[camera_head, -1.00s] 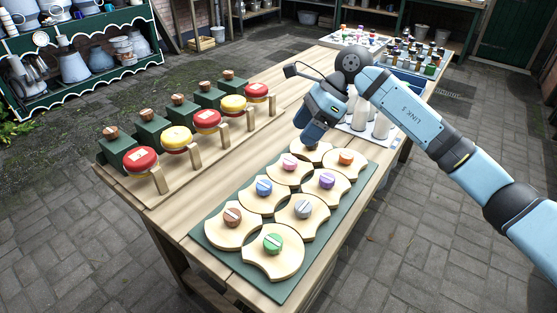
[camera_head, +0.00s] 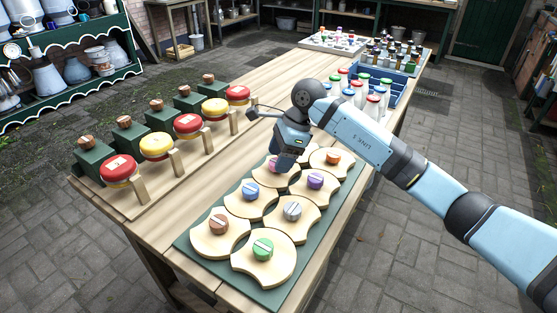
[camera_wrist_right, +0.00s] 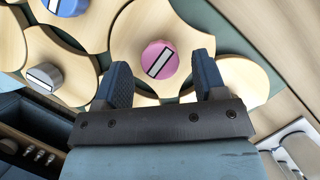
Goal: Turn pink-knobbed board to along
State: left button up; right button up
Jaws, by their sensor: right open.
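The pink-knobbed board (camera_wrist_right: 118,42) is a pale wooden piece with curved edges; its pink knob (camera_wrist_right: 159,59) bears a white bar that lies diagonally in the right wrist view. In the head view the pink knob (camera_head: 273,163) is partly hidden by my right gripper (camera_head: 285,160). In the wrist view the right gripper (camera_wrist_right: 162,88) is open, its two fingers apart, just short of the pink knob and to either side of it, with nothing between them. My left gripper is not in view.
Boards with blue (camera_head: 250,189), purple (camera_head: 315,180), orange (camera_head: 333,157), grey (camera_head: 292,211), brown (camera_head: 219,223) and green (camera_head: 263,248) knobs sit close around on a green mat (camera_head: 190,244). Red and yellow knobs on stands (camera_head: 157,147) line the left. Bottles in a blue crate (camera_head: 398,92) stand behind.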

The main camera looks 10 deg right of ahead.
jog(key=shift+a+f, duration=0.25)
jog(key=shift+f, duration=0.3)
jog(key=c, duration=0.9)
